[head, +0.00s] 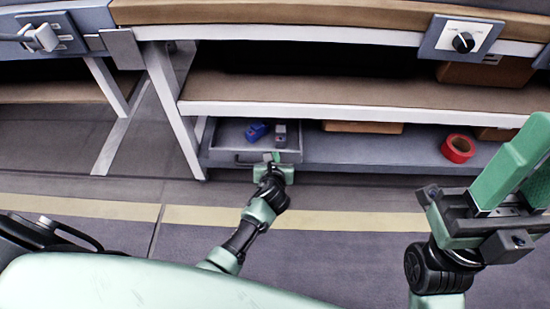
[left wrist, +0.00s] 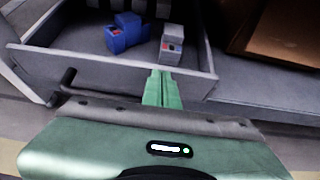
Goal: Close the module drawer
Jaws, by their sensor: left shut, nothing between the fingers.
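The grey module drawer (head: 228,134) stands open under the lower shelf of the workbench. A blue module (head: 257,131) and a grey module (head: 280,135) lie inside it. The left wrist view shows the drawer's front panel (left wrist: 110,76) with a dark bar handle (left wrist: 66,82) at its left. My left gripper (head: 270,157) is shut and empty at the right part of the front panel. Its green fingers (left wrist: 162,88) overlap the panel; I cannot tell whether they touch it. My right gripper (head: 515,165) is raised at the right, away from the drawer; its jaw opening is unclear.
A red tape roll (head: 458,148) sits on the low grey shelf (head: 375,152) right of the drawer. Brown boxes (head: 362,127) stand behind it. A white table leg (head: 172,105) is left of the drawer. The floor in front is clear except for my arms.

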